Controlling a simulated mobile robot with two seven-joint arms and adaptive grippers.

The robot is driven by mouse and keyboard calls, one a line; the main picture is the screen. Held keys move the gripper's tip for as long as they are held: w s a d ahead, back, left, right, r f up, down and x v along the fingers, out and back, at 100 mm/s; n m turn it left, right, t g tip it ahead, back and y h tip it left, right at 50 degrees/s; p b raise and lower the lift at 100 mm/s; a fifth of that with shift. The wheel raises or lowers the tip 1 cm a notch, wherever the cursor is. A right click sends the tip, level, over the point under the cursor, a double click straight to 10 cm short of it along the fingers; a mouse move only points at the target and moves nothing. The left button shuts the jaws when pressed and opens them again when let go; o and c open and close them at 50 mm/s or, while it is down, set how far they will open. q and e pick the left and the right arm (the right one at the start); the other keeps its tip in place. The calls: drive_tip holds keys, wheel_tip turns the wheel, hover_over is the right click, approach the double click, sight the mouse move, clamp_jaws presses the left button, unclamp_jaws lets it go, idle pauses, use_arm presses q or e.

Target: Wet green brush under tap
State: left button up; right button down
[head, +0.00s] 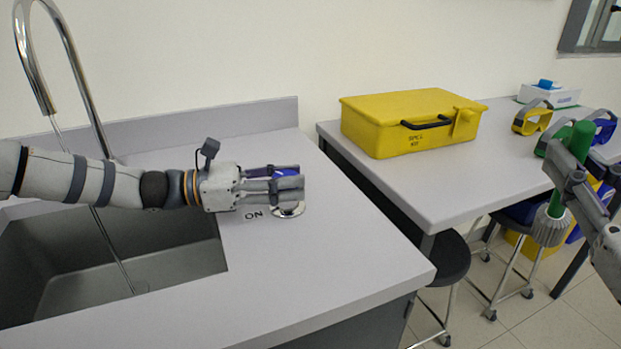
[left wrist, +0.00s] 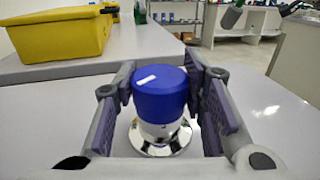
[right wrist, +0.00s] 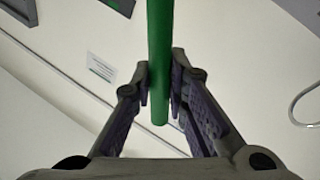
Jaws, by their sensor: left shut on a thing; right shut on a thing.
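My left gripper (head: 298,180) is shut on the blue tap knob (left wrist: 160,92), which stands on a round chrome base (head: 288,210) beside the printed word ON. The chrome tap (head: 72,50) arches over the grey sink (head: 170,262) at the left. A thin stream of water (head: 116,255) runs from its spout down into the sink, partly behind my left arm. My right gripper (head: 562,182) is shut on the green brush (head: 579,143) at the right, away from the sink. The brush's grey head (head: 550,228) points down. The handle also shows in the right wrist view (right wrist: 160,50).
A yellow case (head: 385,135) with a black handle stands on the second table (head: 400,185). Dark stools (head: 452,258) stand below, and a gap separates the table from the sink counter (head: 310,285).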

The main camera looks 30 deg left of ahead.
sight(274, 176)
use_arm(q)
drive_tip(key=m+g+h+b, duration=0.1)
drive_tip(key=m+g, duration=0.1)
drive_tip(key=m+g+h+b, duration=0.1)
drive_tip(key=m+g+b, duration=0.1)
drive_tip(key=g, duration=0.1)
drive_tip(key=m+g+h+b, duration=0.1)
drive_tip(key=g, duration=0.2)
drive_tip(key=shift+w+f+m, duration=0.1)
drive_tip(key=shift+f+m, duration=0.15)
drive_tip(key=shift+m, duration=0.15)
drive_tip(key=shift+r+m+g+h+b, duration=0.3)
drive_tip(key=shift+m+g+b, duration=0.15)
drive_tip(key=shift+g, duration=0.35)
use_arm(e)
wheel_tip(274, 176, down, 14)
drive_tip(key=w+m+g+h, duration=0.1)
drive_tip(key=w, duration=0.1)
drive_tip(key=shift+w+f+g+h, duration=0.25)
drive_tip(key=shift+w+g+h, duration=0.05)
drive_tip(key=shift+w, duration=0.1)
use_arm(q)
drive_tip(key=o, duration=1.2)
drive_tip(key=a, duration=0.7)
drive_tip(key=shift+s+a, duration=0.25)
drive_tip(key=shift+s, duration=0.1)
